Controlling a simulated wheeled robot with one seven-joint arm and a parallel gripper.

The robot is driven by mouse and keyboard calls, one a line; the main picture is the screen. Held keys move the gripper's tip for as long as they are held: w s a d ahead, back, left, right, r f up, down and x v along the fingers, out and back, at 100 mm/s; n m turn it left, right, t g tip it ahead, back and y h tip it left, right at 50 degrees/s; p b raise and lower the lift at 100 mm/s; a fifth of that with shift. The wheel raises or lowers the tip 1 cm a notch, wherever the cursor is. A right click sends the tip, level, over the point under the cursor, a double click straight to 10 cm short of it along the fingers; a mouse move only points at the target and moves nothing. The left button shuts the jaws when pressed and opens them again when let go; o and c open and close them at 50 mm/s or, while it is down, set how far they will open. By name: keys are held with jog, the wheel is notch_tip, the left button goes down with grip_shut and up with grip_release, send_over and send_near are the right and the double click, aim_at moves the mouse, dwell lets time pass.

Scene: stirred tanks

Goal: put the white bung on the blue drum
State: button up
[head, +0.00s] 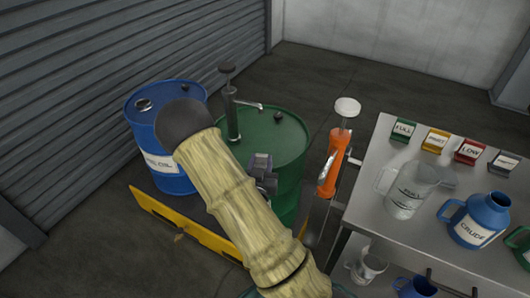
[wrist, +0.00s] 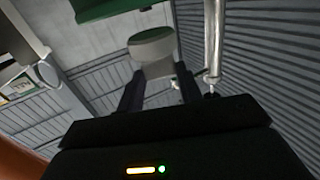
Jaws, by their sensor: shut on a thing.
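The blue drum (head: 170,183) stands at the left in the head view, with a label on its side. Its top shows a pale-rimmed round fitting (head: 143,104) and a dark cap (head: 190,88). In the wrist view my gripper (wrist: 157,74) is shut on the white bung (wrist: 152,45), which has a wide round head and a narrower lower part between the fingers. The bung looks pale grey in shadow. In the head view my sleeved arm crosses in front of both drums, and I cannot make out the bung there.
A green drum (head: 290,139) with an upright pump (head: 231,110) stands beside the blue one. A yellow-edged pallet (head: 187,226) lies below. An orange, white-topped device (head: 335,158) stands by a metal table (head: 372,180) with a clear jug (head: 404,191) and blue jug (head: 479,220).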

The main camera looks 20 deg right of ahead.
jog(key=shift+w+d+f+b, duration=0.25)
jog(key=shift+w+b, duration=0.25)
jog(key=shift+b, duration=0.4)
jog(key=x, duration=0.5)
jog(key=p+x, duration=0.1)
jog(key=x, duration=0.4)
jog(key=shift+w+d+r, duration=0.1)
jog(key=shift+w+r, duration=0.05)
jog(key=shift+r, duration=0.1)
jog(key=shift+f+b, duration=0.4)
jog(key=shift+f, duration=1.3)
jog(key=shift+f, duration=0.1)
jog(key=o, duration=1)
